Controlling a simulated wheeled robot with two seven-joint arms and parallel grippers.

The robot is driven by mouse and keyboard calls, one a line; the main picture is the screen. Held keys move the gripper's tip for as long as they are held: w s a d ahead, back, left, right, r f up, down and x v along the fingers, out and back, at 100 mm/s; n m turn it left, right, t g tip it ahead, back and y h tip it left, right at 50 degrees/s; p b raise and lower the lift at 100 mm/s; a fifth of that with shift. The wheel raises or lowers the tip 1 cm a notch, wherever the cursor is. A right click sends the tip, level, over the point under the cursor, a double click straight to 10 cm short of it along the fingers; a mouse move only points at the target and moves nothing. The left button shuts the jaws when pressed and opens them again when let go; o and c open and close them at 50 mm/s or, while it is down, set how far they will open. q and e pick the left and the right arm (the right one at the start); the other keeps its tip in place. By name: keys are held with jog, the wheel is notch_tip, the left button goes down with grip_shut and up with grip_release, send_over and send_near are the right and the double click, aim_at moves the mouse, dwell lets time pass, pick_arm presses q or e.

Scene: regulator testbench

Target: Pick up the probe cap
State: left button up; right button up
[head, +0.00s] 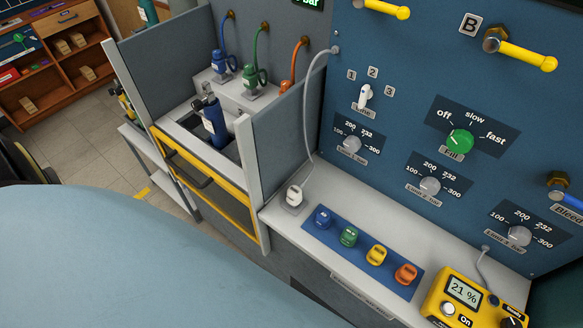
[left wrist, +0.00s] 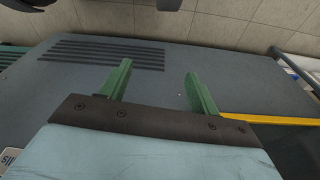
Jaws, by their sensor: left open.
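A small white fitting (head: 294,196) stands on the grey bench ledge in the head view. A white hose (head: 313,130) runs from it up to the blue panel. It may be the probe with its cap; I cannot tell the cap apart. My left gripper (left wrist: 158,70) shows in the left wrist view with its two green fingers wide apart and nothing between them. It faces a grey surface with dark slots (left wrist: 105,53), away from any cap that I can see. Neither gripper shows in the head view. My right gripper is in neither view.
Blue, green, yellow and orange caps (head: 376,255) stand on a blue mat (head: 330,238). A yellow meter (head: 465,300) reading 21 % sits at the right. A grey upright partition (head: 285,135) borders the ledge on the left. The knob panel (head: 440,100) rises behind.

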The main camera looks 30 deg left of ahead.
pick_arm(q)
jog(key=w+r+t+p, duration=0.1)
jog(key=w+r+p, duration=0.2)
jog(key=w+r, duration=0.7)
jog(key=n+t+p, duration=0.1)
jog(key=p, duration=0.7)
send_near(294, 190)
jog(key=x, duration=0.1)
jog(key=b+x, duration=0.1)
jog(key=x, duration=0.2)
jog(key=shift+s+d+f, duration=0.1)
jog(key=shift+s+f, duration=0.1)
jog(key=shift+f, duration=0.05)
jog(key=shift+t, duration=0.3)
jog(key=shift+b+x, duration=0.5)
jog(key=shift+x, duration=2.6)
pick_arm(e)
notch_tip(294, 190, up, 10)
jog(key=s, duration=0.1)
pick_arm(q)
jog(key=shift+c, duration=0.4)
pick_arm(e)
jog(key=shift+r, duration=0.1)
pick_arm(q)
jog(key=c, duration=1)
jog(key=shift+r, duration=0.2)
